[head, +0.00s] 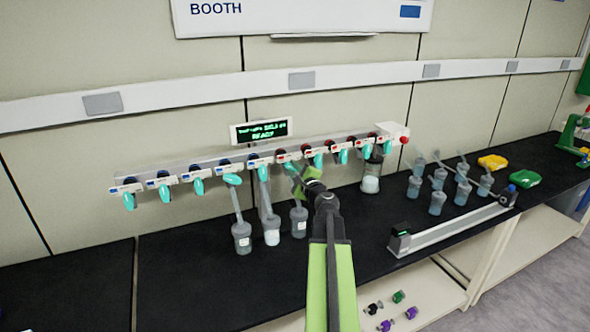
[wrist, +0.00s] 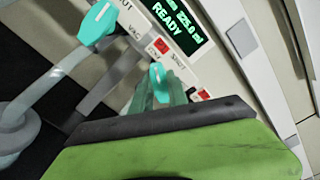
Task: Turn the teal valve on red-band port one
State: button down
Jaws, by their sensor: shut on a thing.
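A teal valve (wrist: 157,76) sits below a red-marked port (wrist: 161,46) in the wrist view. My gripper (wrist: 160,94) is shut on it, with the fingers on either side of its handle. In the head view my gripper (head: 302,180) is at the manifold rail, near the start of the red-band ports, and hides most of that valve. Another teal valve (wrist: 98,25) lies to the upper left in the wrist view. A second red-marked port (wrist: 203,93) is to the lower right. More teal valves hang at the red-band ports, one of them (head: 318,160) just right of my gripper.
A READY display (head: 262,131) stands above the rail. Several flasks (head: 437,202) stand on the black bench (head: 190,275).

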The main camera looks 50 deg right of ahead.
jog(key=shift+m, duration=0.4)
jog(key=m, duration=0.3)
jog(key=shift+s, duration=0.1)
jog(key=m, duration=0.4)
jog(key=shift+m, duration=0.3)
jog(key=shift+d+r+m, duration=0.1)
jog(key=shift+d+m, duration=0.05)
jog(key=shift+m, duration=1.65)
